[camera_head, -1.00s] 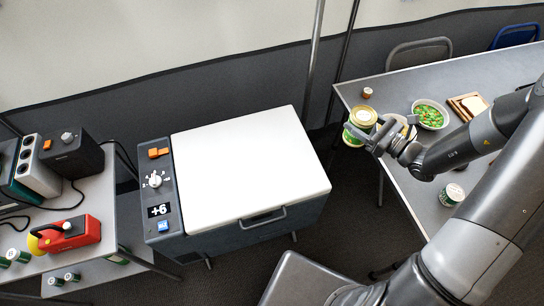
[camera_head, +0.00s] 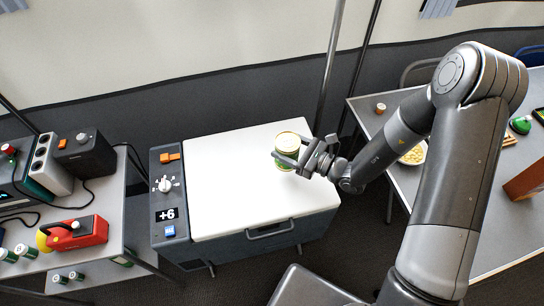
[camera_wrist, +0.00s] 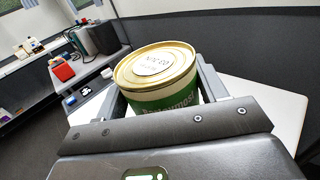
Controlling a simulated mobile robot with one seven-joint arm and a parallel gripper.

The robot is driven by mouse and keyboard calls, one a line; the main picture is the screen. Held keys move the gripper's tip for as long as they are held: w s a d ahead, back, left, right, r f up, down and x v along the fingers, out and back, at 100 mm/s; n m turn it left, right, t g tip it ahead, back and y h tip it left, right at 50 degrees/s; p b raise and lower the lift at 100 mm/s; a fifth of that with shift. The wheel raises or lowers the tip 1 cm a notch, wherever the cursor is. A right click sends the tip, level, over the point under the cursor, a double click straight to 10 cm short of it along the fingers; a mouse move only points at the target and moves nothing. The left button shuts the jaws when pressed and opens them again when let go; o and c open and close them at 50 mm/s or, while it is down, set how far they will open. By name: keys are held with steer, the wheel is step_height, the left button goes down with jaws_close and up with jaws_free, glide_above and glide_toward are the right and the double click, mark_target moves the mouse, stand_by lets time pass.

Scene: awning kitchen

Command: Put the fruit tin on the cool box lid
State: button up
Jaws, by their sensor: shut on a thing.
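The fruit tin (camera_head: 286,141), gold-topped with a green and pale side, is in my gripper (camera_head: 294,160) above the right part of the white cool box lid (camera_head: 225,190). My gripper is shut on the tin, one finger on each side. In the wrist view the tin (camera_wrist: 158,68) is upright or nearly so between the fingers, with the white lid (camera_wrist: 270,105) behind and below it. The tin's base is hidden by the gripper there. I cannot tell whether the tin touches the lid.
The lid looks otherwise bare. The cool box's control panel (camera_head: 168,200) is along its left side. A side table with a red device (camera_head: 78,233) stands left. A grey table (camera_head: 368,115) at right bears a bowl (camera_head: 414,155) and a small jar (camera_head: 380,108). A pole (camera_head: 331,75) rises behind the lid.

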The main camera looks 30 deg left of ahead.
steer(key=shift+s+a+f, duration=0.15)
steer(key=shift+a+f, duration=0.5)
steer(key=shift+f, duration=0.4)
steer(key=shift+s+a+f, duration=0.2)
steer(key=shift+a+f, duration=0.45)
steer(key=shift+f, duration=0.45)
steer(key=shift+s+a+f, duration=0.15)
steer(key=shift+a+f, duration=0.5)
steer(key=shift+f, duration=0.4)
steer(key=shift+f, duration=0.1)
steer(key=o, duration=1.3)
steer(key=shift+d, duration=0.25)
steer(key=d, duration=1.1)
steer(key=shift+d, duration=0.3)
